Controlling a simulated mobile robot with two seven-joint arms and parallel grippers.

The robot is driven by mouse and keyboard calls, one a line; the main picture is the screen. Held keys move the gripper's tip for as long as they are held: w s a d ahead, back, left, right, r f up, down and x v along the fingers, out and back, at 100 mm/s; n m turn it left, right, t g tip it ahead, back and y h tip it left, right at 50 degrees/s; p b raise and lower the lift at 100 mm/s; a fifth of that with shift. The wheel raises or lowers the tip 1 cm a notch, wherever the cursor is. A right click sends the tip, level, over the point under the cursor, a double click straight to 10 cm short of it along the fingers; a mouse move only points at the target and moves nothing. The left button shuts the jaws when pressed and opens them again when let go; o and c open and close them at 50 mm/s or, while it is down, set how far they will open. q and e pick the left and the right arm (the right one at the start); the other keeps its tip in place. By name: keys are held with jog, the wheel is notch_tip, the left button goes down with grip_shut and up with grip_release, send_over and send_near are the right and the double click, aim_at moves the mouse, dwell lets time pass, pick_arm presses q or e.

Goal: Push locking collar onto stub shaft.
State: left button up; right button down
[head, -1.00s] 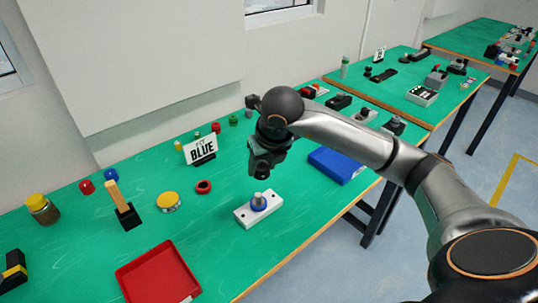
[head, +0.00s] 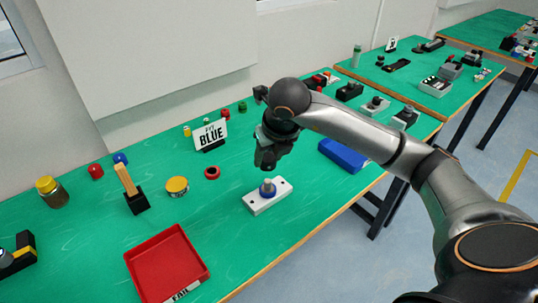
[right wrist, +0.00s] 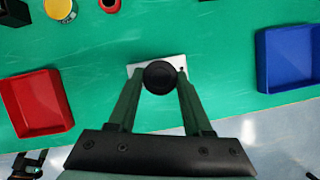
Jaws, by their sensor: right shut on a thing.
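A white block (head: 256,205) lies on the green table, with a grey stub shaft (head: 268,183) standing up from it. The blue locking collar (head: 267,192) is around the shaft, low down near the block; I cannot tell whether it touches the block. My right gripper (head: 265,163) is above the shaft, pointing down. It is shut on a dark round piece (right wrist: 160,77), which shows between the fingertips in the right wrist view. There the piece hides the collar and shaft, and only parts of the white block show.
A red tray (head: 143,281) is to the left and a blue tray (head: 343,155) to the right. The table's front edge is near the block.

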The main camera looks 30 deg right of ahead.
jog(key=b, duration=0.3)
send_over(268, 181)
jog(key=shift+s+f, duration=0.15)
jog(key=shift+f, duration=0.9)
jog(key=shift+s+f, duration=0.1)
jog(key=shift+f, duration=0.9)
jog(key=shift+b, duration=0.55)
jog(key=shift+f+b, duration=1.95)
jog(key=shift+f, duration=0.15)
jog(key=shift+c, duration=1.2)
grip_release()
jog(key=shift+r, duration=0.1)
jog(key=d+p+v, duration=0.1)
jog(key=v, duration=1.1)
jog(key=shift+a+r, duration=0.3)
jog(key=shift+a, duration=0.25)
